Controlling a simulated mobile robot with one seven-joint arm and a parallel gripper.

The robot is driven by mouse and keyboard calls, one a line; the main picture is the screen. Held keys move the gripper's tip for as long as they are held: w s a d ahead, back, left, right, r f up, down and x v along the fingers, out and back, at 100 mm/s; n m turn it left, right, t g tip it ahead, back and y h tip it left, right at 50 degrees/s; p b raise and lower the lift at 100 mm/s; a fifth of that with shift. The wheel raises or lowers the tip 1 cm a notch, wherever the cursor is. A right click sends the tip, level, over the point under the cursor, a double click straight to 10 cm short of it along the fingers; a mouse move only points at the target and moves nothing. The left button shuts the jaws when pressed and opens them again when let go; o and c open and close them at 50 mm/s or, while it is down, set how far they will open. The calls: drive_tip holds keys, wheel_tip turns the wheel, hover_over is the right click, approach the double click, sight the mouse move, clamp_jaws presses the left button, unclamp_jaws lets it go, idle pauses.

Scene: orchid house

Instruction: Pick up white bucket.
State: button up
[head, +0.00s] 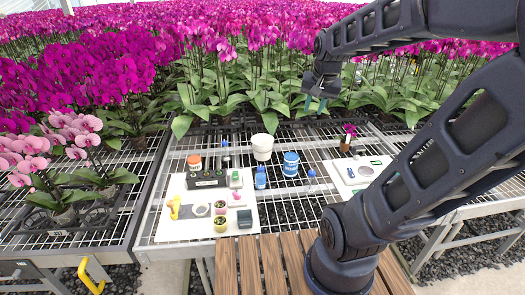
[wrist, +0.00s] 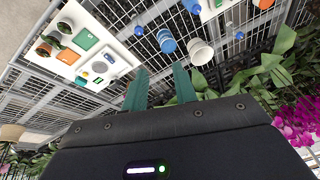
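The white bucket (head: 262,147) stands upright on the wire-mesh bench, in front of the orchid leaves. It also shows in the wrist view, as a white tub (wrist: 200,52) above and to the right of the fingers. My gripper (head: 315,104) is up in the air to the right of the bucket and higher than it. In the wrist view my gripper (wrist: 158,78) has its two teal fingers apart with nothing between them. It does not touch the bucket.
A blue-and-white tub (head: 291,163) stands just right of the bucket, with a blue bottle (head: 260,178) in front. A white board (head: 185,226) with small pots and items lies front left. Another board (head: 358,174) lies right. Dense orchids (head: 270,40) stand behind.

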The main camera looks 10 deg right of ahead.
drive_tip(key=w+a+f+m, duration=0.2)
drive_tip(key=w+f+m, duration=0.15)
drive_tip(key=w, duration=0.75)
drive_tip(key=m+g, duration=0.3)
drive_tip(key=m, duration=0.8)
hover_over(263, 154)
drive_tip(key=s, duration=0.1)
wheel_tip(263, 154, down, 27)
drive_tip(key=shift+m, duration=0.25)
drive_tip(key=shift+w+f, duration=0.2)
drive_tip(key=shift+f, duration=1.6)
drive_tip(key=shift+w+f, duration=0.15)
drive_tip(key=shift+f, duration=1.6)
drive_tip(key=shift+w+f, duration=0.2)
drive_tip(key=shift+f, duration=1.6)
clamp_jaws()
